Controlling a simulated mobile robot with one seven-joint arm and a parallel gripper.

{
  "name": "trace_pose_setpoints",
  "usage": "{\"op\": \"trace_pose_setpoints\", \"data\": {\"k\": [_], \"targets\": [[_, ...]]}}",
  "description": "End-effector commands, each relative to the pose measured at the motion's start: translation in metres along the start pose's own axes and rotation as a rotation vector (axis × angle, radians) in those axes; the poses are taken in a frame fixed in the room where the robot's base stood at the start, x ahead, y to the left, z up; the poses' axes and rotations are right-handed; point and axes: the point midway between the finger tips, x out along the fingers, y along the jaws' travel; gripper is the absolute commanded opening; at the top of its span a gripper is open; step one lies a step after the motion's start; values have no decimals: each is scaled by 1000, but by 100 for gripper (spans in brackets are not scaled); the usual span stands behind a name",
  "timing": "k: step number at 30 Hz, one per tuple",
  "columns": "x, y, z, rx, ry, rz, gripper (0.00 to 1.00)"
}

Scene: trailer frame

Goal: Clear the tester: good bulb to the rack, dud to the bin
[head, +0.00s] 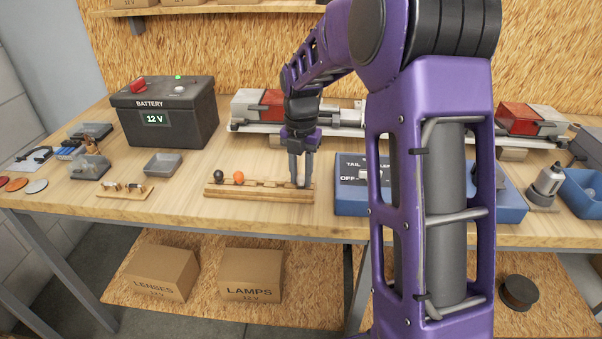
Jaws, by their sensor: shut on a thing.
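My gripper (300,184) points down at the right end of a wooden block with a row of hollows (262,195). Its fingers are close together on a small thing that I cannot make out. A dark ball-like thing (219,175) and an orange one (239,177) sit at the block's left end. A blue box lettered "TAIL" and "OFF" (350,201) stands just right of the block, partly hidden by my arm. A small wooden holder (126,191) with little metal-ended pieces lies at the left. I cannot tell which pieces are the good bulb and dud.
A black battery box (165,118) reading 12 V stands at the back left. A grey tray (163,164) sits in front of it. A blue bin (583,194) is at the far right. Red-and-grey lamp units (262,108) line the back. Bare wood lies left of the block.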

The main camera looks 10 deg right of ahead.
Motion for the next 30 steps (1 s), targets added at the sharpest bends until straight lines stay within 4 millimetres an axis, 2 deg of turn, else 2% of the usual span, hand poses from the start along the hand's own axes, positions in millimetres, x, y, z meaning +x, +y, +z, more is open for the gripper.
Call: {"op": "trace_pose_setpoints", "data": {"k": [5,6,11,17,21,22,30], "targets": [[1,0,0,0,0,0,4],[1,0,0,0,0,0,37],[1,0,0,0,0,0,64],[1,0,0,0,0,0,64],[1,0,0,0,0,0,88],[1,0,0,0,0,0,89],[1,0,0,0,0,0,89]]}}
